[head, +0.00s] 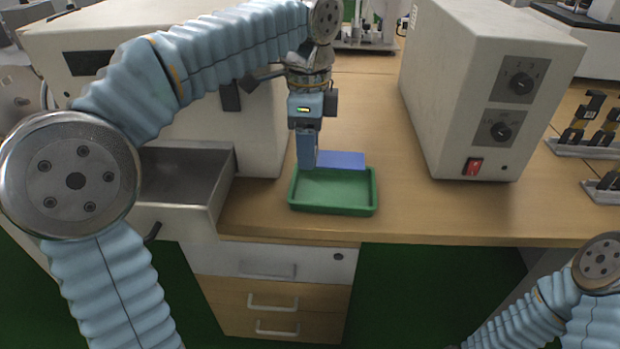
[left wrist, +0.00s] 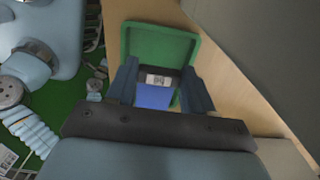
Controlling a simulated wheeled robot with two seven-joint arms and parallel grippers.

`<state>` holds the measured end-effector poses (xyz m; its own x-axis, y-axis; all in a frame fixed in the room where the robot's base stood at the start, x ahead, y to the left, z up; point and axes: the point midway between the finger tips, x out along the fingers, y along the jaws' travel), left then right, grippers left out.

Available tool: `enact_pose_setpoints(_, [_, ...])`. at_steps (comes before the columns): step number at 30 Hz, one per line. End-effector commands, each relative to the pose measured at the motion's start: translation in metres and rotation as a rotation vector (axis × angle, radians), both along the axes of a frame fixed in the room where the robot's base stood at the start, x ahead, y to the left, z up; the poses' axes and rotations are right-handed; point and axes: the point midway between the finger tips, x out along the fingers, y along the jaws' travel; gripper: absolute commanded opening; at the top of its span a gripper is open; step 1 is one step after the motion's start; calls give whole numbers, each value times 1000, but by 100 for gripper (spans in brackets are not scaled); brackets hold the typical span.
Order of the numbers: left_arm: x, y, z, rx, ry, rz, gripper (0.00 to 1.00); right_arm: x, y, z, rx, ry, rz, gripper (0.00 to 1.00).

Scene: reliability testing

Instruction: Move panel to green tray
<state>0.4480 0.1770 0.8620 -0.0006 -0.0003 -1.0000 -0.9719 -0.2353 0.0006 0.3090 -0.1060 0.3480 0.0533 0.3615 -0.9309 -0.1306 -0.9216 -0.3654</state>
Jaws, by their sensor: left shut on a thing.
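The panel (head: 345,160) shows as a flat blue piece at the back edge of the green tray (head: 333,211). My left gripper (head: 308,164) points down over the back left of the tray and is shut on the panel. In the left wrist view, the panel (left wrist: 153,96) lies between the two fingers (left wrist: 160,70), with a blue part and a dark part bearing a pale label. The green tray (left wrist: 192,48) is behind it there. I cannot tell whether the panel touches the tray. My right gripper is out of view.
A beige box with knobs and a red switch (head: 473,166) stands to the right of the tray. At the left, a metal drawer (head: 180,206) hangs open from a beige machine (head: 262,140). Black-and-yellow parts (head: 590,120) stand at the far right. Wooden table between tray and box is clear.

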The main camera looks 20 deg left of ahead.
Motion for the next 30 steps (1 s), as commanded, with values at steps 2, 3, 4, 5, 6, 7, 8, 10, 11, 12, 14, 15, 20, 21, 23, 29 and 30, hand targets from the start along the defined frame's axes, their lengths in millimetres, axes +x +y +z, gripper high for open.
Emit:
enact_pose_setpoints(2, [-1, 0, -17, 1, 2, 0, 23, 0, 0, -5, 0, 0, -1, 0])
enact_pose_setpoints(3, [0, 0, -22, 0, 0, 1, 23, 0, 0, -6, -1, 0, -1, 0])
enact_pose_setpoints(4, [-1, 0, -26, 0, 1, 0, 23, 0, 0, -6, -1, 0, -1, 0])
enact_pose_setpoints(5, [0, 0, -28, 0, 0, 0, 23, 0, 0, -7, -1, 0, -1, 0])
enact_pose_setpoints(6, [0, 0, -31, -1, -1, 0, 23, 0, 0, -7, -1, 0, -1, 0])
enact_pose_setpoints(7, [0, 0, -32, -1, -1, 0, 23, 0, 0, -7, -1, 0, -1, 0])
enact_pose_setpoints(8, [0, 0, -35, 0, 0, 0, 23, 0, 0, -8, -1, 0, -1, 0])
enact_pose_setpoints(10, [-1, 0, -45, 0, 1, 0, 23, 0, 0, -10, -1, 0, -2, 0])
enact_pose_setpoints(11, [-1, 0, -50, 1, 2, 0, 23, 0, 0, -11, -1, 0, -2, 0])
enact_pose_setpoints(12, [0, 0, -57, 0, 1, 1, 23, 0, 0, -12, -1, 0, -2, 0])
enact_pose_setpoints(14, [-1, 0, -65, 1, 1, 0, 23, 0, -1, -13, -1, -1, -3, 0])
enact_pose_setpoints(15, [0, 0, -70, 0, 0, 0, 23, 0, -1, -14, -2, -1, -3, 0])
enact_pose_setpoints(20, [0, 0, -73, -1, -1, 0, 23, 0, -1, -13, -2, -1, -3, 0])
enact_pose_setpoints(21, [0, 0, -73, -1, -1, 0, 23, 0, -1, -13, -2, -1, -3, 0])
enact_pose_setpoints(23, [0, 0, -73, -1, -1, 0, 23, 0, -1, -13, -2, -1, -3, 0])
enact_pose_setpoints(29, [0, 0, -75, -1, -1, 0, 58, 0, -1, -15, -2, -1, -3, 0])
enact_pose_setpoints(30, [0, 0, -75, -1, -1, 0, 64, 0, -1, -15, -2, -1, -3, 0])
